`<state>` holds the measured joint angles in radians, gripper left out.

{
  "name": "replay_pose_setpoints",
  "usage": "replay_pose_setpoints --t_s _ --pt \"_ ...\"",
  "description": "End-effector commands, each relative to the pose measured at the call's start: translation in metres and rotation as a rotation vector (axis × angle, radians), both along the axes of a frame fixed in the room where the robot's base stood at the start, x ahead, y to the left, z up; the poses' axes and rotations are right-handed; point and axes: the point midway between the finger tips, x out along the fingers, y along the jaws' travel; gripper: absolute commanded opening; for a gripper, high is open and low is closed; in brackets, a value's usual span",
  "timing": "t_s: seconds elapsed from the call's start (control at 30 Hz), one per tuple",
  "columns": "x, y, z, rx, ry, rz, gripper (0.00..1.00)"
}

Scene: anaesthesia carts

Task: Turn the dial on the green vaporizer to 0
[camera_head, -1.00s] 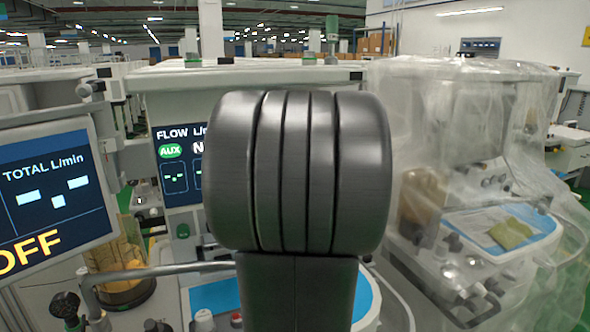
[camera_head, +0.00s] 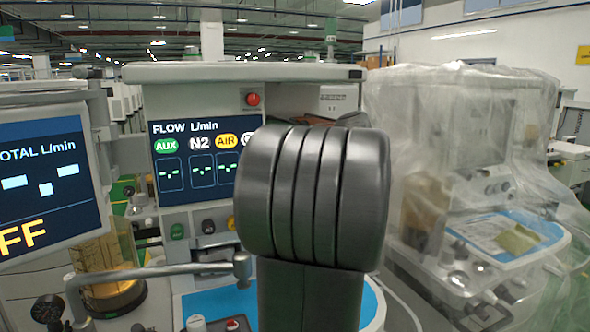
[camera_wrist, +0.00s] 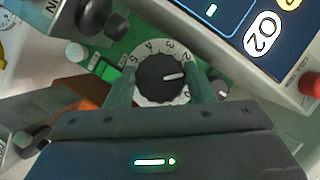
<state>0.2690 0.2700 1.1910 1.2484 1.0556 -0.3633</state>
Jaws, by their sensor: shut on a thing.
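In the wrist view, the dial (camera_wrist: 155,82) is a black round knob with a white pointer mark, set in a white ring with numbers. The mark points to the right side of the ring, near the low numbers; the exact number under it is hard to read. The green vaporizer (camera_wrist: 101,57) shows behind and to the left of the dial. My gripper (camera_wrist: 162,80) has one dark green finger on each side of the knob and is shut on it. In the head view, my dark arm hides the dial, the vaporizer and the gripper.
The flow screen (camera_head: 196,166) and a red button (camera_head: 253,99) are on the cart behind my arm. A tilted screen (camera_head: 45,185) and a grey rail (camera_head: 150,271) are at left. A plastic-covered cart (camera_head: 470,170) stands at right. A dark knob (camera_wrist: 97,18) is near the dial.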

Motion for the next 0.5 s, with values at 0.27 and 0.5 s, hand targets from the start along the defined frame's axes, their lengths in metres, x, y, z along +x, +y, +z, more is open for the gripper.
replay_pose_setpoints --t_s 0.27,0.5 --pt "0.0005 -0.0013 -0.0027 0.243 0.101 0.008 0.26" --pt "0.0007 -0.0013 -0.0029 0.447 0.185 0.016 0.26"
